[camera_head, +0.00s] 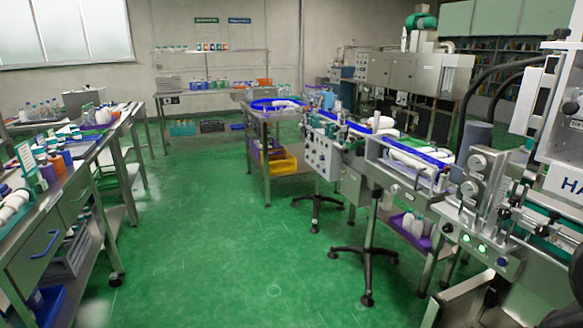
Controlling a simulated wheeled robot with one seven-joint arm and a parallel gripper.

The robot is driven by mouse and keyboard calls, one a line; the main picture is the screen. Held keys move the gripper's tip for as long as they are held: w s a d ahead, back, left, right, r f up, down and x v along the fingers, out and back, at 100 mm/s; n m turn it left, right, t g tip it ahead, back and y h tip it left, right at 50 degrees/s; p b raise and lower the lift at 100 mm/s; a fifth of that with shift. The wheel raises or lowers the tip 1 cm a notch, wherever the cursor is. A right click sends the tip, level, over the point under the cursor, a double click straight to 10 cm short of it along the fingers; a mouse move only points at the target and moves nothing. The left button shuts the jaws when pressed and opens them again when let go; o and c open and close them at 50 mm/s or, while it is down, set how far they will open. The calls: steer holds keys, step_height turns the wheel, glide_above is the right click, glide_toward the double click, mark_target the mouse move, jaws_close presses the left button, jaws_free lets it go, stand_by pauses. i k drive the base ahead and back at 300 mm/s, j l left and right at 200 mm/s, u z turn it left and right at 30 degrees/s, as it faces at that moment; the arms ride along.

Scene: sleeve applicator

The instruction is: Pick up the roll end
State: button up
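I cannot make out a roll end for certain in the head view. A sleeve applicator machine (500,205) of bare metal stands at the right, with knobs, green-lit buttons and part of a label reading "HA". Its right side is cut off by the picture edge. My gripper is not in view, so its place relative to the machine does not show.
A conveyor (375,150) with blue edges and white items runs back from the machine. Stands with black feet (365,262) are below it. A cluttered workbench (60,215) lines the left. The green floor (215,230) between is clear. A steel table (215,90) stands behind.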

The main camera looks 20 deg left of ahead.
mark_target(61, 137)
steer(key=i+j+u, duration=0.2)
steer(key=j+u, duration=0.2)
steer(key=i+j+u, duration=0.2)
steer(key=u, duration=0.15)
steer(key=i+j+u, duration=0.2)
steer(key=i+u, duration=0.2)
steer(key=i+j+u, duration=0.1)
steer(key=i+u, duration=0.15)
steer(key=u, duration=0.15)
steer(key=i+l+u, duration=0.25)
steer(key=i, duration=1.55)
steer(key=i+u, duration=0.25)
steer(key=i, duration=0.25)
steer(key=i+l+u, duration=0.25)
steer(key=i, duration=0.25)
steer(key=k, duration=0.45)
steer(key=k+u, duration=0.1)
steer(key=u, duration=0.75)
steer(key=k+j+u, duration=0.1)
steer(key=u, duration=0.35)
steer(key=i+l+u, duration=0.1)
steer(key=l+u, duration=1.1)
steer(key=k+l, duration=0.1)
steer(key=l, duration=0.8)
steer(key=k+l, duration=0.1)
steer(key=l, duration=1.75)
steer(key=k+l, duration=0.15)
steer(key=l, duration=0.75)
steer(key=k+l, duration=0.1)
steer(key=l, duration=0.8)
